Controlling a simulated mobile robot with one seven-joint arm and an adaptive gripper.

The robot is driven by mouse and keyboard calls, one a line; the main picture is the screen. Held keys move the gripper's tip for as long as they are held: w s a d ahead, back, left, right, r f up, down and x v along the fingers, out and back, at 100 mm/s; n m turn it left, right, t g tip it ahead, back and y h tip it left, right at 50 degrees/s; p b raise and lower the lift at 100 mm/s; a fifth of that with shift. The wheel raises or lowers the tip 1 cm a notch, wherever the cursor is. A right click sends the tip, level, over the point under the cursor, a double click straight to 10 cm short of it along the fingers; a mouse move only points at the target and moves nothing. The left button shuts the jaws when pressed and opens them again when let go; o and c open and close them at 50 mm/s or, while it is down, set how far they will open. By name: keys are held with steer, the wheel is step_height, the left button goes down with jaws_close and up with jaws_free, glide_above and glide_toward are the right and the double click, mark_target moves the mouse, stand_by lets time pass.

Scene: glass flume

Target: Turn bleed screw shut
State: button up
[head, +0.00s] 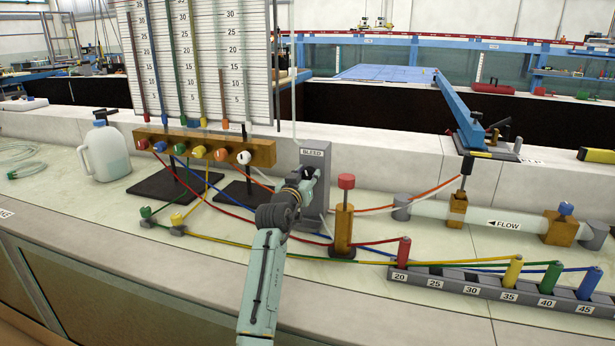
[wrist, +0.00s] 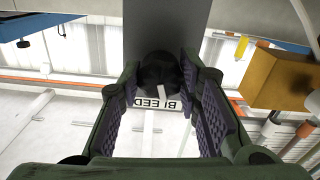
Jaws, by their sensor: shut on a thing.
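The bleed screw (wrist: 158,72) is a dark round knob with a pale mark, on the face of a grey block (wrist: 165,22) labelled BLEED. In the wrist view, which is upside down, the knob sits between the two fingers of my gripper (wrist: 160,85), which is shut on it. In the head view my gripper (head: 308,176) is at the front of the upright grey BLEED block (head: 320,208), and my gripper hides most of the screw.
A wooden manifold (head: 262,153) with coloured knobs stands left of the block. A red-topped wooden post (head: 344,212) stands close to its right. Coloured tubes cross the bench. A white jug (head: 106,155) is at left, a numbered rack (head: 455,279) at right front.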

steer(key=shift+f+m+b, duration=0.35)
steer(key=shift+m+b, duration=0.25)
steer(key=shift+b, duration=0.9)
steer(key=shift+c, duration=0.3)
steer(key=shift+r+m+b, duration=0.1)
steer(key=shift+m+b, duration=0.7)
steer(key=shift+b, duration=0.25)
steer(key=shift+r+m, duration=0.2)
steer(key=shift+m, duration=0.2)
steer(key=o, duration=1.1)
steer(key=shift+o, duration=0.2)
steer(key=shift+s, duration=0.1)
steer(key=v, duration=1.2)
steer(key=shift+r, duration=0.1)
